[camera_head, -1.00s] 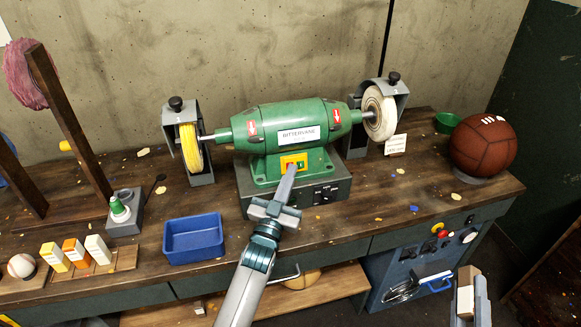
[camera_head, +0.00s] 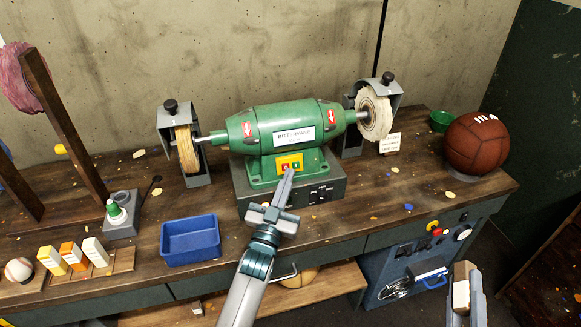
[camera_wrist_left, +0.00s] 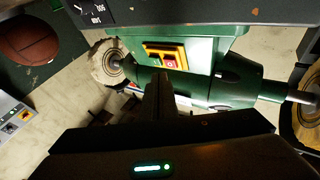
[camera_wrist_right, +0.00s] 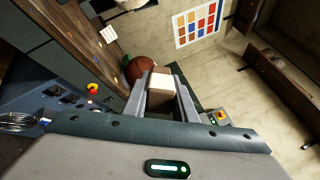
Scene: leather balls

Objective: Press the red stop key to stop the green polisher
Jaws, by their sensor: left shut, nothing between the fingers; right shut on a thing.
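The green polisher (camera_head: 258,122) stands on a grey base on the bench, with a tan wheel (camera_head: 187,149) at its left end and a white wheel (camera_head: 374,113) at its right. Its yellow switch plate (camera_head: 299,157) carries a red key, seen in the left wrist view (camera_wrist_left: 171,63), beside a green one. My left gripper (camera_head: 288,174) is shut and empty, its tips just in front of the plate below the red key. I cannot tell whether they touch. My right gripper (camera_head: 462,275) is shut on a pale block (camera_wrist_right: 161,82), low at the right, away from the polisher.
A blue tray (camera_head: 191,257) and a small holder with a green-capped bottle (camera_head: 116,210) stand left of the polisher. Coloured bars (camera_head: 72,256) and a baseball (camera_head: 19,270) lie further left. A brown leather ball (camera_head: 477,143) sits at the right bench end.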

